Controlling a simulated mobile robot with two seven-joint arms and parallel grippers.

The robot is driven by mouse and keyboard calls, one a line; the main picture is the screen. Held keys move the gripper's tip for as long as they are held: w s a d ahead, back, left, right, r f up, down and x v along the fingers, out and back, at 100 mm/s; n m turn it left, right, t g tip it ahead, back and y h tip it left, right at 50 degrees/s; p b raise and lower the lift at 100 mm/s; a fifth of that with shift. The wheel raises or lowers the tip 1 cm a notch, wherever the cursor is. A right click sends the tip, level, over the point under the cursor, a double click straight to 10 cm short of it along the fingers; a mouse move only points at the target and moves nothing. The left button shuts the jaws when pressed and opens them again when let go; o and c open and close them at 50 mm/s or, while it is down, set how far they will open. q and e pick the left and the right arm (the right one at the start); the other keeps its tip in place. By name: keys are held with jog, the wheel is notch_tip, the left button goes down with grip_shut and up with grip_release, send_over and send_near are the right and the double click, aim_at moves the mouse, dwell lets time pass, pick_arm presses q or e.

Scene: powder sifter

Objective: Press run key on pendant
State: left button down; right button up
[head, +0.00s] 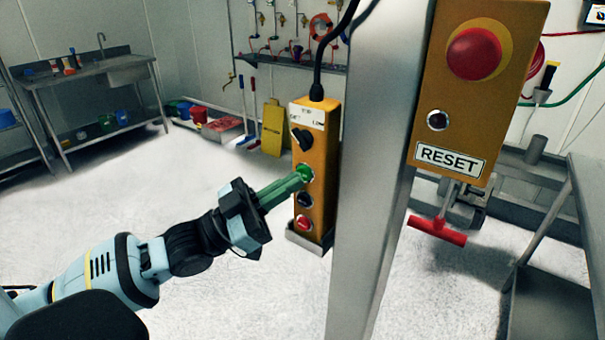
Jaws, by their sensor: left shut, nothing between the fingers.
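The pendant (319,147) is a yellow upright box hanging from a black cable, left of a grey steel post. It has a black selector at the top, then a green key (307,171), a black button (305,200) and a red button (304,223) below. My left gripper (302,177) comes in from the lower left with green fingers shut and empty. Its fingertips overlap the lower left of the green key; whether they touch it cannot be told. The fingers hide part of that key. My right gripper is not in view.
The grey post (376,160) stands close right of the pendant. A yellow box with a red emergency button (474,52) and a RESET label (450,159) is right of the post, above a red T-handle (437,231). A sink table (95,76) stands at the far left. Open floor lies between.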

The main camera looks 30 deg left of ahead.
pick_arm(q)
jog(key=shift+w, duration=0.15)
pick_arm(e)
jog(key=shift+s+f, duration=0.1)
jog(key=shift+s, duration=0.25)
pick_arm(q)
jog(key=shift+w, duration=0.3)
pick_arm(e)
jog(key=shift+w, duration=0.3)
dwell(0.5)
pick_arm(q)
jog(key=shift+s+p, duration=0.4)
jog(key=shift+s, duration=0.45)
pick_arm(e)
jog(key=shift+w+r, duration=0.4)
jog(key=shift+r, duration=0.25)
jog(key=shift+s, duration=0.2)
